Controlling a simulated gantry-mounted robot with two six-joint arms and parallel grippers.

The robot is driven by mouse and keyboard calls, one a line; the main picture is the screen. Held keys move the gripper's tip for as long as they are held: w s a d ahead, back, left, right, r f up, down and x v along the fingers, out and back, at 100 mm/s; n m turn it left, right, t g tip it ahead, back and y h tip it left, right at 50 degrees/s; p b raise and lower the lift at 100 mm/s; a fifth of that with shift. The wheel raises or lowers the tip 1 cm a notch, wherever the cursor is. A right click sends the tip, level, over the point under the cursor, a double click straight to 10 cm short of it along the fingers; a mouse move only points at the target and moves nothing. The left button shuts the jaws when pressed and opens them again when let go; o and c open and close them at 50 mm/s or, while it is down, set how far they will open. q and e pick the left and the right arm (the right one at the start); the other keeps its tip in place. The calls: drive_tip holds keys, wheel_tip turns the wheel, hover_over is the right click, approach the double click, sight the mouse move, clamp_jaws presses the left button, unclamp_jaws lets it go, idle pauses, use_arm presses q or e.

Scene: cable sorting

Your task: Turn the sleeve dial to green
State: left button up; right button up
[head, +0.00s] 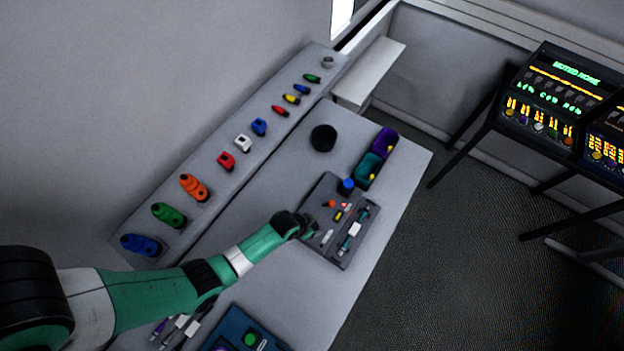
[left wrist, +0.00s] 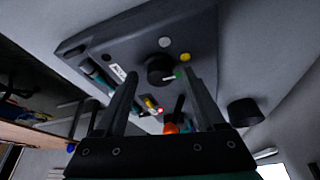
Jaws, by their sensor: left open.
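The sleeve dial is a round black knob (left wrist: 158,68) on the grey panel (left wrist: 205,38) in the left wrist view. A white dot (left wrist: 165,42), a yellow dot (left wrist: 186,57) and a green dot (left wrist: 180,73) lie around it. A short white pointer mark at the knob's lower right appears directed at the green dot. My left gripper (left wrist: 160,76) is open, its two fingers on either side of the dial; contact cannot be told. In the head view the left gripper (head: 308,229) is at the left edge of the panel (head: 325,186) and hides the dial. My right gripper is not in view.
Several coloured connectors line the back ledge.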

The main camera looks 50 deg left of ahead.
use_arm(q)
clamp_jaws()
drive_tip(key=shift+m, duration=0.3)
drive_tip(key=m+h, duration=0.1)
drive_tip(key=m, duration=0.1)
drive_tip(key=shift+a+m, duration=0.15)
drive_tip(key=shift+m, duration=0.15)
drive_tip(key=m+h, duration=0.1)
drive_tip(key=m+p, duration=0.1)
drive_tip(key=m, duration=0.1)
drive_tip(key=shift+w+a+r+m+g+h, duration=0.1)
drive_tip(key=shift+a+m+g+h, duration=0.05)
drive_tip(key=shift+m+g+h, duration=0.2)
drive_tip(key=shift+a+m+g+h+p, duration=0.1)
drive_tip(key=shift+m+g+h+p, duration=0.3)
drive_tip(key=shift+m, duration=0.85)
drive_tip(key=shift+w+m+g+h, duration=0.15)
drive_tip(key=shift+m+g+h, duration=0.15)
drive_tip(key=shift+m, duration=0.9)
